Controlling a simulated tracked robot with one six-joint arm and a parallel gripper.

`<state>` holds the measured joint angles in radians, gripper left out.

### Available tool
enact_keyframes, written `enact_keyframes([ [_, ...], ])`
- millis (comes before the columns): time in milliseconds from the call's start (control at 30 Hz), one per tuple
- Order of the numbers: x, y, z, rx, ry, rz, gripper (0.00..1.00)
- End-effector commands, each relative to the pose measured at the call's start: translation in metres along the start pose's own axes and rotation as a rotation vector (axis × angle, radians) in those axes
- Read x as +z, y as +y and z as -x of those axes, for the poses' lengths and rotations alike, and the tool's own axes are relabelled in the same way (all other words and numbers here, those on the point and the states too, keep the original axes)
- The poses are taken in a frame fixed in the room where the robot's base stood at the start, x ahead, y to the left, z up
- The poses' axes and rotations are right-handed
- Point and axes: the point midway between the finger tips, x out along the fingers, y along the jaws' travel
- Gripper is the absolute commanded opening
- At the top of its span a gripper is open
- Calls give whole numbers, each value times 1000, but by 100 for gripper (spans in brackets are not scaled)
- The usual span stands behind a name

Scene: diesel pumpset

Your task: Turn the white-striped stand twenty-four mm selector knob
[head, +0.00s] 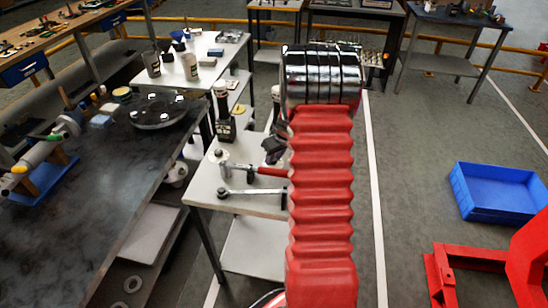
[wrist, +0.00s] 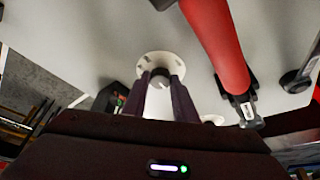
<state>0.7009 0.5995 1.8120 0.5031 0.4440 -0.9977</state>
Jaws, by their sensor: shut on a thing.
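The selector knob (wrist: 158,80) is a small grey knob on a round white flanged base on the pale table top. Its white stripe is not clear to me. In the wrist view, the two dark fingers of my gripper (wrist: 161,86) stand on either side of the knob and are shut on it. In the head view, the knob cannot be told apart, and my red arm hides part of the small white table (head: 250,205).
A red-handled tool (wrist: 216,40) lies close to the right of the gripper in the wrist view. A second wrench (head: 250,192) lies nearer the table's front. A dark-and-white upright device (head: 224,125) stands behind. A blue crate (head: 495,190) is on the floor at right.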

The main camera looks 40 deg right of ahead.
Motion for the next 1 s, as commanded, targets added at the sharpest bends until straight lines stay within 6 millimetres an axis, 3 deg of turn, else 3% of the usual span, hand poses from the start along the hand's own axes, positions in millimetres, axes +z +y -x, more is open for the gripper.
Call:
enact_keyframes([
  [100,0,0,0,0,0,0,3],
  [567,0,-1,0,16,1,-40,3],
  [1000,-1,-3,0,79,1,-192,3],
])
